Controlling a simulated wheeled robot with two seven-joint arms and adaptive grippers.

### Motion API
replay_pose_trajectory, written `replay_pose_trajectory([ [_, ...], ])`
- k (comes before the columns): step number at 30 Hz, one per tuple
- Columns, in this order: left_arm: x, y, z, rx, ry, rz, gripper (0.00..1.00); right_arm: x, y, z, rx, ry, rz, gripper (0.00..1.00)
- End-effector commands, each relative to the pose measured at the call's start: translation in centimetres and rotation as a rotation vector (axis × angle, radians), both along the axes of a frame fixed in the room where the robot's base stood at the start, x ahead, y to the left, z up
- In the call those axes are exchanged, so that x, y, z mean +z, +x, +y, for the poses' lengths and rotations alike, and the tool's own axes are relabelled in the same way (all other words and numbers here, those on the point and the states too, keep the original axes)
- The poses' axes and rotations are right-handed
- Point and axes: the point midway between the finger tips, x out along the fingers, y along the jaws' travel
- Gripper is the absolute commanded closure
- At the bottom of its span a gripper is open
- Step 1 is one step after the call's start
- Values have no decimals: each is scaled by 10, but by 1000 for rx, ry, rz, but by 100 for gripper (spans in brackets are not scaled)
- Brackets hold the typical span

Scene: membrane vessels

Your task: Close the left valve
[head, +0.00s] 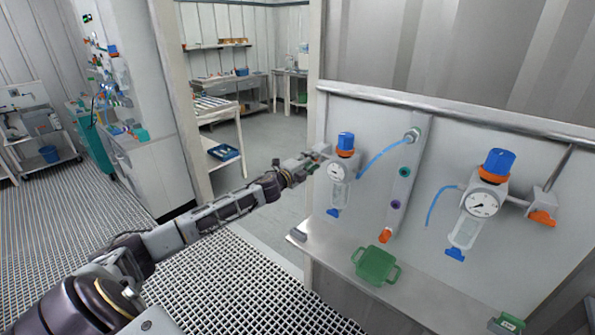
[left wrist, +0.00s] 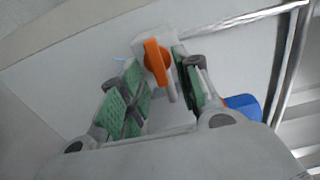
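The left valve's orange handle (left wrist: 155,60) shows in the left wrist view. It stands at the far end of the gap between my left gripper's green-padded fingers (left wrist: 158,85). The fingers are apart, one on each side; I cannot tell whether either touches it. In the head view my left gripper (head: 310,164) is beside the left regulator, which has a blue knob (head: 346,141) and a round gauge (head: 336,172). The orange handle is not clearly visible there. My right gripper is not in view.
A second regulator with a gauge (head: 481,204) and an orange valve handle (head: 542,218) is on the right of the panel. A green tray (head: 376,266) lies on the shelf below. A blue hose (head: 384,153) runs from the left regulator. A doorway opens behind my left arm.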

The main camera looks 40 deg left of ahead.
Motion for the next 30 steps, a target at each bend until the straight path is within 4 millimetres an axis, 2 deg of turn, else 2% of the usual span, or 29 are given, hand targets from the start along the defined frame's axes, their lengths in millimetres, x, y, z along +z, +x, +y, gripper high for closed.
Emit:
replay_pose_trajectory([
  [30, -1, -48, 4, 0, 0, 1, 67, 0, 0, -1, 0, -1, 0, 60],
])
